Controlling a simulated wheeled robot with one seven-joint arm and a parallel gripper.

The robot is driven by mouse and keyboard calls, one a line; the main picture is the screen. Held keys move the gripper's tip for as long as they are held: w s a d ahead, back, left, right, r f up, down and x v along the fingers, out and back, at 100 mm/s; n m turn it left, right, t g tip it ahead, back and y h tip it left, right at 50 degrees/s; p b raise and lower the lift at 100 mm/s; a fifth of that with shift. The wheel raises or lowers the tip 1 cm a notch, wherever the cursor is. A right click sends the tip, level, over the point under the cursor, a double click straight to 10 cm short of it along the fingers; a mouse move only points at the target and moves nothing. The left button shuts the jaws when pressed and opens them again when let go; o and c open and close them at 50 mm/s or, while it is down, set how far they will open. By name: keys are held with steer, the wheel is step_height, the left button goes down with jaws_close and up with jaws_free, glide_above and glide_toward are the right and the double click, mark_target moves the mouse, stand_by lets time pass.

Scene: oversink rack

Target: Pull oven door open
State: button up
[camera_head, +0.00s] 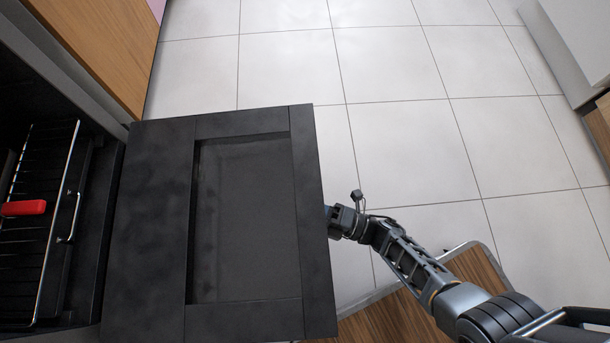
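The oven door (245,215) is a dark panel with a recessed middle, seen from above. It is swung down and open, reaching out from the oven cavity (80,230) at the left. My arm comes in from the lower right, and its wrist end meets the door's outer right edge. My gripper's fingers are hidden behind or under the door, so I cannot see whether they touch it or hold a handle. No door handle is in view.
Inside the oven are a wire rack (40,215) and a red block-like item (23,208). A wooden cabinet front (105,45) stands at the upper left. Pale floor tiles (400,150) are clear to the right of the door. A white cabinet (580,40) stands at the upper right.

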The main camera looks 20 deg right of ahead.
steer(key=shift+w+a, duration=0.2)
jaws_close()
stand_by(0.4)
